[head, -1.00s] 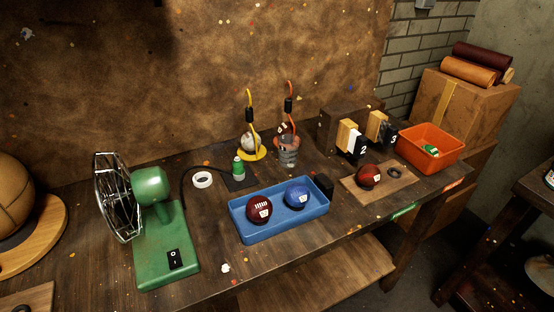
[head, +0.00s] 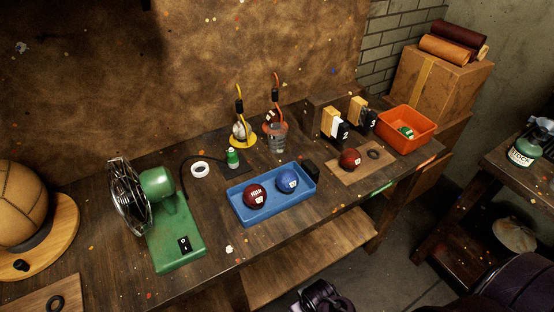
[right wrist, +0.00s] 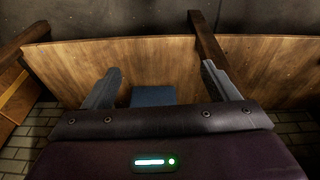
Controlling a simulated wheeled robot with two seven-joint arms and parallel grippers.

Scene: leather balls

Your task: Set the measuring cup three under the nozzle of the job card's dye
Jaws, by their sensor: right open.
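A clear measuring cup (head: 278,141) stands near the back of the workbench, in front of a reddish-orange base (head: 275,126) with an orange cord above it. Its marking is too small to read. A yellow base (head: 241,138) with a yellow cord stands to its left. Blocks marked 2 (head: 338,127) and 3 (head: 365,115) are mounted at the back right. I cannot make out a job card or tell which part is a dye nozzle. My right gripper (head: 322,296) is at the bottom edge, well away from the cup. Its fingers are apart and empty in the right wrist view (right wrist: 160,84). My left gripper is out of view.
A blue tray (head: 247,217) holds a dark red and a blue ball. A green fan (head: 176,233) stands left, an orange bin (head: 424,139) right. A wooden shelf (head: 300,262) lies below. A labelled bottle (head: 524,150) stands on the right table.

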